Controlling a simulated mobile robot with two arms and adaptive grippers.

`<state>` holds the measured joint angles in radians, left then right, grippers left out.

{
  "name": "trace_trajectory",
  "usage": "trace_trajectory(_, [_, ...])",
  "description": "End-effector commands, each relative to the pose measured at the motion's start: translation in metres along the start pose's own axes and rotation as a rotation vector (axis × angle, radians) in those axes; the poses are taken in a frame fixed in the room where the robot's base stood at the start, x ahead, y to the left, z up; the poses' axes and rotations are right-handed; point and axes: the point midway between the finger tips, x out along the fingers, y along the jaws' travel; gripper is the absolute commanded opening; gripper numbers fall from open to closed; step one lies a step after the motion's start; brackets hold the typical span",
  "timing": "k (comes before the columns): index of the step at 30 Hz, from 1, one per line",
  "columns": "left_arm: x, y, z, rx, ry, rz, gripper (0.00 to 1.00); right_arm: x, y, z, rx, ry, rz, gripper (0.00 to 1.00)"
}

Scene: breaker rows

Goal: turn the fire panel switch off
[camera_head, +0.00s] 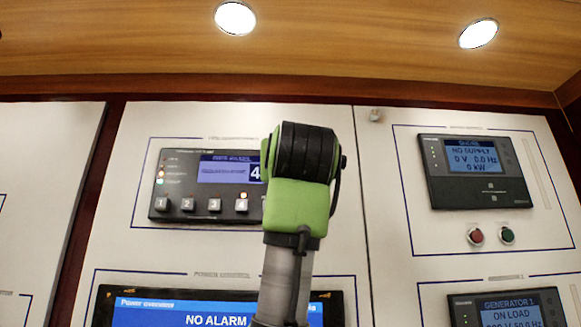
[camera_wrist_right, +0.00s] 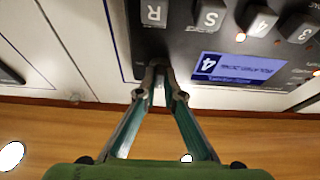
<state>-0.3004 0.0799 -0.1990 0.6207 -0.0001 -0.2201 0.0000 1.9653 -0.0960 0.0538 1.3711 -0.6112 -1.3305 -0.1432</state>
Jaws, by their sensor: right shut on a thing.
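The dark panel with numbered buttons (camera_head: 180,205) and a blue display sits on the white wall, left of centre in the head view. The right wrist view shows this panel (camera_wrist_right: 175,40) upside down, with keys R, S, 4 and 3. My right gripper (camera_wrist_right: 157,72) has its fingertips together at the panel's edge, beside the R key. It is shut on a small switch there, mostly hidden between the tips. In the head view my green and black right wrist covers the panel's right end and hides the fingertips. My left gripper is in neither view.
A screen reading NO ALARM (camera_head: 215,317) is below the panel. On the right are a meter reading NO SUPPLY (camera_head: 480,170), a red button (camera_head: 476,237), a green button (camera_head: 507,235) and a generator meter (camera_head: 510,310). A wooden ceiling (camera_head: 350,45) with lamps is overhead.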

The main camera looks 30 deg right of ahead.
Motion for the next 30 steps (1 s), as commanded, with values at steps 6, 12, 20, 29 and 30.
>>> trace_trajectory(6, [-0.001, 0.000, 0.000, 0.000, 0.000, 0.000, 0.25, -0.001, 0.002, -0.005, -0.004, 0.013, 0.001, 0.00])
trace_trajectory(12, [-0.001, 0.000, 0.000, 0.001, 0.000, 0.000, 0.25, -0.001, 0.002, -0.005, -0.004, 0.013, 0.002, 0.16])
trace_trajectory(20, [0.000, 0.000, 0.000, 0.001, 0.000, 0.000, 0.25, 0.000, 0.001, -0.003, -0.004, 0.007, 0.001, 0.25])
trace_trajectory(29, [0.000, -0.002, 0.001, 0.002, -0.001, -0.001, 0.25, -0.016, -0.001, -0.003, -0.004, 0.008, 0.000, 0.25])
trace_trajectory(30, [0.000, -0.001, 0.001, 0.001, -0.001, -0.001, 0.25, -0.022, 0.000, -0.003, -0.004, 0.010, 0.000, 0.25])
